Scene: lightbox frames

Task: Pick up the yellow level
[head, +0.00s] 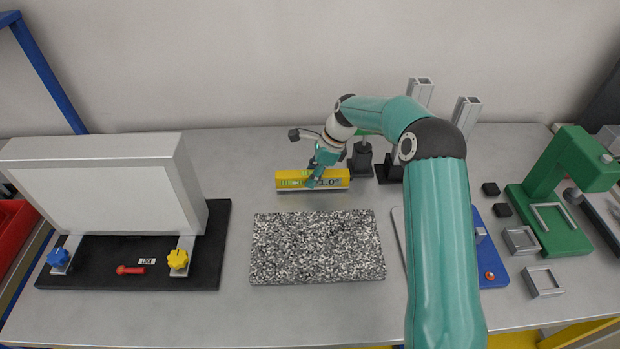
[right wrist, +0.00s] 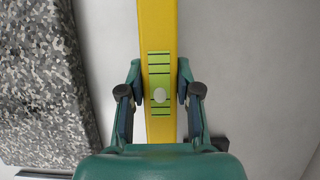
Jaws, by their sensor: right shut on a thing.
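The yellow level (head: 290,180) is a long yellow bar with a green vial, at the back middle of the table behind the speckled slab. My right gripper (head: 316,180) is over its middle in the head view. In the right wrist view the level (right wrist: 159,35) runs up the picture between the two fingers of my right gripper (right wrist: 160,88), which is shut on it beside the green vial. Whether the level touches the table is hard to tell. My left gripper is not in view.
A speckled slab (head: 317,248) lies in front of the level. A lightbox (head: 100,200) on a black base stands at the left. Dark posts (head: 362,160) stand close right of the level. A green press (head: 560,185) and small metal frames (head: 541,282) are at the right.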

